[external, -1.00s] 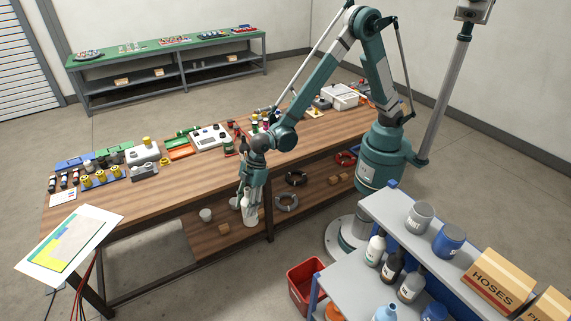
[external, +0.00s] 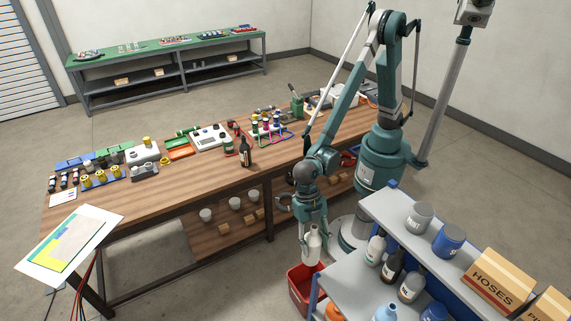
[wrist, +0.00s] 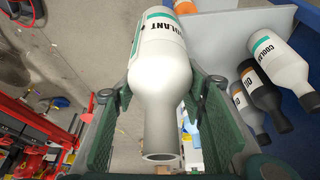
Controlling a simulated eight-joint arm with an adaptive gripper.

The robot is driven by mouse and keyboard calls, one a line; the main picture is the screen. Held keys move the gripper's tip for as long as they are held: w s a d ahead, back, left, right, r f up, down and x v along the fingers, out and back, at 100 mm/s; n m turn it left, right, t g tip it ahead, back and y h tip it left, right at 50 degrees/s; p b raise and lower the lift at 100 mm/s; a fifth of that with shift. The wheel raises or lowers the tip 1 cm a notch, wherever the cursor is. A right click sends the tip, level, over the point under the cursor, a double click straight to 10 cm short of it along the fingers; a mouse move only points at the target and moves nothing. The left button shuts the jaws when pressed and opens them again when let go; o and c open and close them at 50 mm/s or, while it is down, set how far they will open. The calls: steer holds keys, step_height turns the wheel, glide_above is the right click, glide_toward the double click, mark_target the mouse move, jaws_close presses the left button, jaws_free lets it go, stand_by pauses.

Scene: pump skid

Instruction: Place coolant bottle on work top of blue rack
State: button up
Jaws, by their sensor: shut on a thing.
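My gripper (external: 313,222) is shut on the white coolant bottle (external: 312,247), which hangs below it close to the left edge of the blue rack. In the wrist view the bottle (wrist: 160,75) lies between the two green fingers, with its open neck toward the camera and the COOLANT label partly in sight. The blue rack's grey work top (external: 345,278) is at lower right, just right of the bottle. Another white coolant bottle (external: 375,249) with a dark cap stands on it and also shows in the wrist view (wrist: 275,58).
The upper shelf (external: 440,250) holds cans and a HOSES box (external: 495,280). A red bin (external: 298,285) stands on the floor beside the rack. The work top's left part looks clear.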

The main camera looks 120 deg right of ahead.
steer(key=s+a+n+g, duration=0.1)
steer(key=s+a+n, duration=0.3)
steer(key=s+a, duration=0.4)
steer(key=shift+s+a+r+n+g, duration=0.15)
steer(key=shift+a+r+n+g, duration=0.25)
steer(key=shift+a, duration=0.7)
step_height(320, 180, down, 6)
steer(key=shift+f, duration=0.2)
steer(key=shift+f, duration=1.8)
steer(key=shift+f+b, duration=0.1)
steer(key=shift+b, duration=0.25)
steer(key=o, duration=1.6)
steer(key=shift+c, duration=0.2)
